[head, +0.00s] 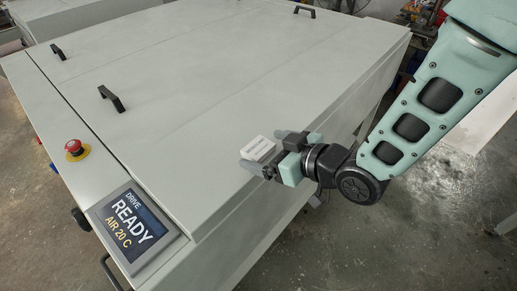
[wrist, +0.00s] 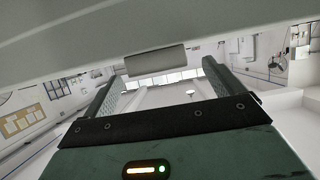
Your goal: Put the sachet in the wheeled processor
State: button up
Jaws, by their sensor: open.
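The wheeled processor (head: 200,100) is a large pale grey cabinet with a flat, closed-looking top, filling most of the head view. No opening into the processor shows.
Black handles (head: 110,98) stand up from the top. A red emergency button (head: 75,148) and a display (head: 133,226) reading "DRIVE READY AIR 20 C" sit along the left front edge. Concrete floor (head: 420,235) is open at the right.

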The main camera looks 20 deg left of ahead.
aim_at(258, 147)
jog(key=x, duration=0.3)
jog(key=shift+w+f, duration=0.1)
jog(key=shift+c, duration=0.3)
jog(key=c, duration=1.1)
